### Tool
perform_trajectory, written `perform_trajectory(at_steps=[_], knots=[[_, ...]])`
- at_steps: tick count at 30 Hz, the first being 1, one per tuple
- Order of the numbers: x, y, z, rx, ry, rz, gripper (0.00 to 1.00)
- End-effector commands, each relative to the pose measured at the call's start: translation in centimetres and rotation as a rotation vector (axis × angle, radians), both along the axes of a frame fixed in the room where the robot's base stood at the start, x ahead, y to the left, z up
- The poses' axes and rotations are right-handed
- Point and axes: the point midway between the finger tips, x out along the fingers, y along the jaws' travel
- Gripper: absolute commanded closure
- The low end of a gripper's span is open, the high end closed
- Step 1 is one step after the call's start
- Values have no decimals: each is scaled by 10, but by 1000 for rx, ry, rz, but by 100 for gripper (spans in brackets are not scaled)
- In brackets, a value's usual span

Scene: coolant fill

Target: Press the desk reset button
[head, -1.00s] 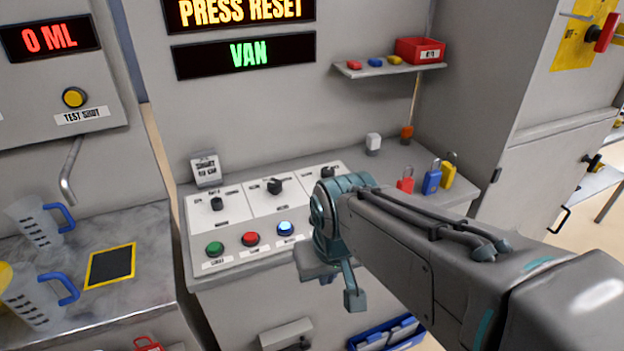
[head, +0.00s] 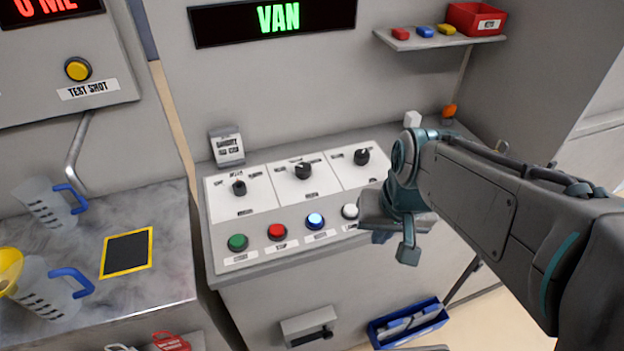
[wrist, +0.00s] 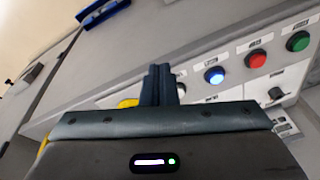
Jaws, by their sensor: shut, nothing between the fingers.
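The desk panel has a row of round buttons: green (head: 237,242), red (head: 277,231), lit blue (head: 315,221) and white (head: 350,211). Their small labels are too blurred for me to tell which one says reset. My gripper (head: 407,252) is at the right end of the row, close to the white button, and hides what lies behind it. In the wrist view my shut, empty fingers (wrist: 162,72) point across the desk front. The blue button (wrist: 214,75) is to their right there, with red (wrist: 256,60) and green (wrist: 298,41) beyond. Contact with any button is not visible.
Black knobs (head: 303,171) stand behind the buttons. A small sign (head: 228,147) stands at the desk's back left. A shelf (head: 440,40) with a red bin (head: 476,18) is above. Jugs (head: 50,205) stand on the left bench. A blue tray (head: 408,325) is below the desk.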

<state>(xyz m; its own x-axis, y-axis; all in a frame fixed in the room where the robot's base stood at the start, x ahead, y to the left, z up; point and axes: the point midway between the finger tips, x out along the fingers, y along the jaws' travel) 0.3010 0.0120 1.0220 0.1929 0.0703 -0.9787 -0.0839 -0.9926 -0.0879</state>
Motion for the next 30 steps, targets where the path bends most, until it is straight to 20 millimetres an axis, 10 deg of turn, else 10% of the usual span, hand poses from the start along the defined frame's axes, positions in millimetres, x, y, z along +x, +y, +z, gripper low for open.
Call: perform_trajectory(at_steps=[15, 30], knots=[[91, 86, 32, 657, 407, -508, 100], [114, 95, 34, 777, 460, -608, 100]])
